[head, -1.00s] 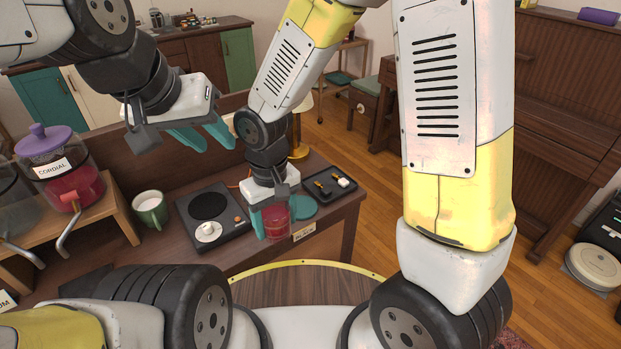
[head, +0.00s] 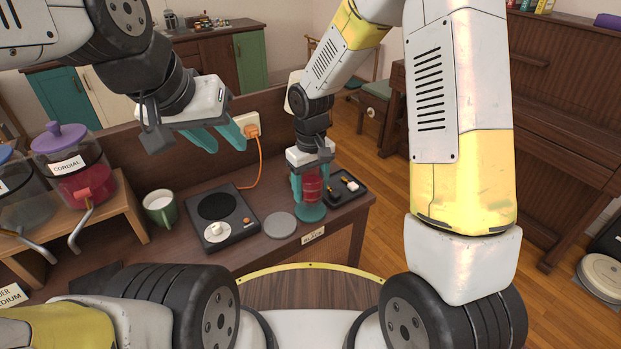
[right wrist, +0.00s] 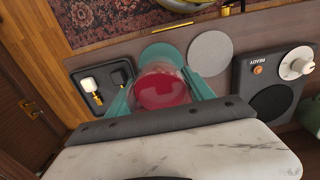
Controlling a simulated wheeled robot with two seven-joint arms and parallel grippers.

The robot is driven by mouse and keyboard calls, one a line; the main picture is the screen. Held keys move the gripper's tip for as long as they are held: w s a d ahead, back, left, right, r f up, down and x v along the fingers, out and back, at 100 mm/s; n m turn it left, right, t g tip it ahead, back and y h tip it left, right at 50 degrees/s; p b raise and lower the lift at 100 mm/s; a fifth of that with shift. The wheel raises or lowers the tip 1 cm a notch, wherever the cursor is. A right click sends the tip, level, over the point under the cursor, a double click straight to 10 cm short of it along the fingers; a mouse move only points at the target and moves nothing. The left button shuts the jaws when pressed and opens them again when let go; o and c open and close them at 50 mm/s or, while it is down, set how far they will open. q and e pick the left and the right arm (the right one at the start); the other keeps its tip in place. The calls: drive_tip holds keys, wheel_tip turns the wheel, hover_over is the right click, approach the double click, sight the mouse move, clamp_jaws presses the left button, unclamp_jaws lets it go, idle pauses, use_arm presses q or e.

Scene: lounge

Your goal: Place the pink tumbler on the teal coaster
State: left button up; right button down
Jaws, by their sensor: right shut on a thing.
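The pink tumbler (head: 312,187) is a clear cup with red-pink contents, upright between the teal fingers of my right gripper (head: 311,190), which is shut on it. It also shows in the right wrist view (right wrist: 162,91). The teal coaster (head: 312,214) lies on the counter right at the tumbler's lower end; in the right wrist view the coaster (right wrist: 163,51) is partly hidden by the tumbler. I cannot tell whether the tumbler's base touches it. My left gripper (head: 221,141) is open and empty, raised above the back of the counter.
A grey coaster (head: 280,225) lies just left of the teal one. A black hot plate (head: 216,218) and a green mug (head: 160,208) stand further left. A dark tray (head: 345,188) with small items is at the right. A cordial dispenser (head: 80,175) stands on a wooden shelf.

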sight(311, 197)
drive_tip(key=shift+f, duration=1.7)
drive_tip(key=shift+s+f, duration=0.1)
drive_tip(key=shift+c, duration=1.9)
unclamp_jaws()
wheel_tip(311, 197, up, 12)
drive_tip(key=s+d+r+m+t+y, duration=0.2)
drive_tip(key=s+d+r+m+t, duration=0.4)
drive_tip(key=s+d+r, duration=0.8)
wheel_tip(311, 197, up, 2)
drive_tip(key=shift+s+r, duration=0.1)
drive_tip(key=shift+s, duration=1)
